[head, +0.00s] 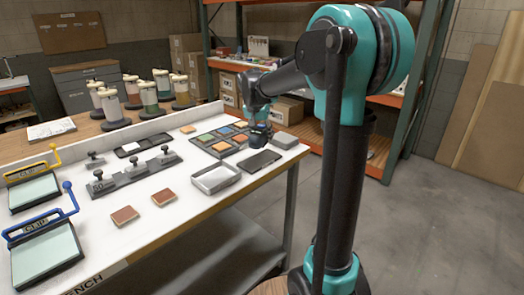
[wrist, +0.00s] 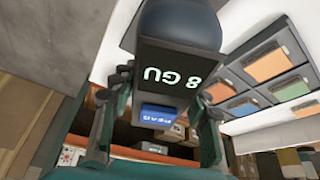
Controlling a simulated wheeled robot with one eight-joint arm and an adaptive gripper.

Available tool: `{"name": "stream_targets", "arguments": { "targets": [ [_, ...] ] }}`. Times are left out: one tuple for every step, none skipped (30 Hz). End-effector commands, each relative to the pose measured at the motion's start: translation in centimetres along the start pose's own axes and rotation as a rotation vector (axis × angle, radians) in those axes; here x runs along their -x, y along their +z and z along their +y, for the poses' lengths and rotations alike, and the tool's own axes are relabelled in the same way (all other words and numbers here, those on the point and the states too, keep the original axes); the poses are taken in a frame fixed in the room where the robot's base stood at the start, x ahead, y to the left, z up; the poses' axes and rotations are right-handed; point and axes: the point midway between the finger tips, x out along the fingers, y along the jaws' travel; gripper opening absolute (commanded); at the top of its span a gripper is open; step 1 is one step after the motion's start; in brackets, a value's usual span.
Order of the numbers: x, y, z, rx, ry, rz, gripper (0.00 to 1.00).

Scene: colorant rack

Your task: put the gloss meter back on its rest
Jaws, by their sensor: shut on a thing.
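My gripper (head: 258,126) is over the far right part of the bench. Its two fingers show in the wrist view (wrist: 160,122), shut on the gloss meter (wrist: 180,60), a dark rounded body with a display reading "8 GU" and a blue "READ" button. In the head view the meter (head: 261,137) is small and partly hidden by the gripper; I cannot tell whether it touches anything below. A flat dark plate (head: 260,162) lies empty just in front of it. I cannot tell for certain whether this plate is the rest.
A dark tray of coloured panels (head: 215,139) is left of the meter. An open grey tray (head: 215,179) stands in front, a grey block (head: 284,140) to the right. Dark weights on a strip (head: 137,172) and brown tiles (head: 125,215) are further left.

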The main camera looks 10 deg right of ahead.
Motion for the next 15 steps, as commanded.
{"name": "stream_targets", "arguments": {
  "targets": [
    [-0.8,0.3,0.0,0.000,0.000,0.000,0.00],
    [-1.3,0.5,0.0,0.000,0.000,0.000,0.00],
    [-1.7,0.7,0.0,0.000,0.000,0.000,0.00],
    [-2.0,0.8,0.0,0.000,0.000,0.000,0.00],
    [-2.2,0.9,0.0,0.000,0.000,0.000,0.00],
    [-2.5,1.0,0.0,0.000,0.000,0.000,0.00],
    [-2.6,1.0,0.0,0.000,0.000,0.000,0.00],
    [-2.7,1.1,0.0,0.000,0.000,0.000,0.00],
    [-3.0,1.2,0.0,0.000,0.000,0.000,0.00],
    [-3.4,1.4,0.0,0.000,0.000,0.000,0.00],
    [-3.7,1.5,0.0,0.000,0.000,0.000,0.00],
    [-4.3,1.7,0.0,0.000,0.000,0.000,0.00],
    [-4.7,1.9,0.0,0.000,0.000,0.000,0.00],
    [-5.0,2.0,0.0,0.000,0.000,0.000,0.00],
    [-5.5,2.2,0.0,0.000,0.000,0.000,0.00]
  ]
}}
